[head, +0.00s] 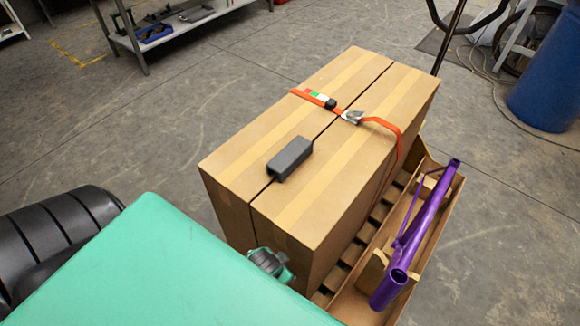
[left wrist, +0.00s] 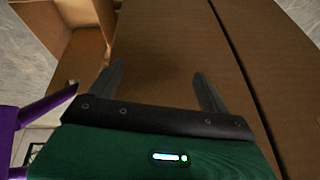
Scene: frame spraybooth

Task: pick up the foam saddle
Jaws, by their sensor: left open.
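A dark grey block (head: 290,158), which looks like the foam saddle, lies on top of the tall cardboard boxes near their front edge, across the seam between them. In the left wrist view my left gripper (left wrist: 160,88) is open and empty, its two dark fingers spread in front of brown cardboard (left wrist: 165,40). The grey block does not show in that view. In the head view a small grey and teal part of mine shows in front of the boxes; I cannot tell which arm it belongs to. My right gripper cannot be made out.
An orange strap (head: 385,124) with a metal buckle crosses the boxes (head: 345,190), with a small dark item beside it. A purple bicycle frame (head: 425,220) lies in an open cardboard tray (head: 345,308) on the right. A blue barrel (head: 545,80) and a shelf stand farther off.

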